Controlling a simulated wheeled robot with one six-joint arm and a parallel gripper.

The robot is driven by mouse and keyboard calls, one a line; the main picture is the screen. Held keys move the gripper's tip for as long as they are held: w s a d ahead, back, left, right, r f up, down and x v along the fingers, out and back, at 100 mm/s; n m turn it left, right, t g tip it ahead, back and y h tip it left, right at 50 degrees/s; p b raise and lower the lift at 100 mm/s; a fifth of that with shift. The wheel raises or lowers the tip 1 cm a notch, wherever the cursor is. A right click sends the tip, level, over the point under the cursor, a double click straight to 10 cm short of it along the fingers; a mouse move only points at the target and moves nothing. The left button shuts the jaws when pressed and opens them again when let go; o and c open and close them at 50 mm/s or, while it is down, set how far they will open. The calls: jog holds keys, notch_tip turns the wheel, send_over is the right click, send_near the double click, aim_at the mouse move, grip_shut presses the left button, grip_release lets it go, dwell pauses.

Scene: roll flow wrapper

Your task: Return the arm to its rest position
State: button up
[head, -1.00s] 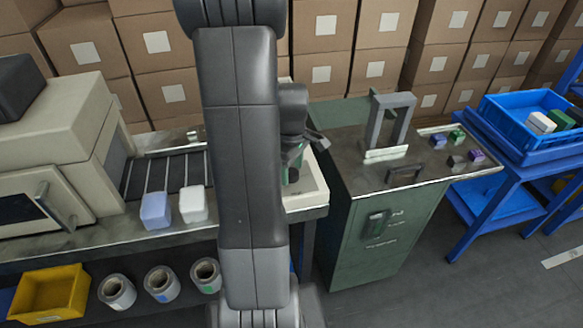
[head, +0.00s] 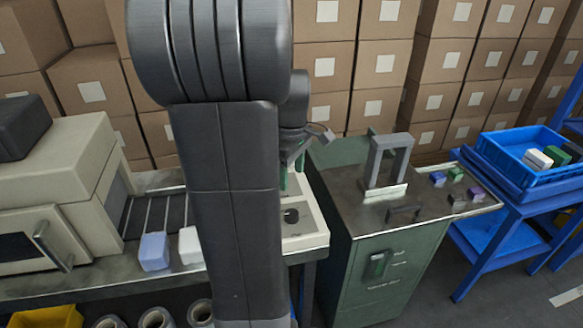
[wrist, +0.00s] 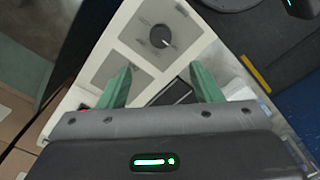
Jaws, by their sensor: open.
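My gripper (wrist: 161,88) shows in the wrist view with its two green fingers spread apart and nothing between them. It is above a pale control panel (wrist: 112,65) with a round dark knob (wrist: 161,37). In the head view my arm stands upright across the middle and hides part of the bench. My gripper (head: 292,172) shows there only in part, beside the arm and above the panel's knob (head: 291,216).
A beige machine (head: 70,185) stands at left, with a blue block (head: 154,251) and a white block (head: 190,245) in front. A green cabinet (head: 385,270) bears a grey arch (head: 385,160). A blue crate (head: 515,165) sits at right. Stacked cartons (head: 380,60) line the back.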

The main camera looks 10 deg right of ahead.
aim_at(292, 213)
jog(key=shift+r, duration=0.4)
notch_tip(292, 213, down, 14)
jog(key=shift+r+b, duration=0.1)
jog(key=shift+b, duration=0.2)
dwell(0.4)
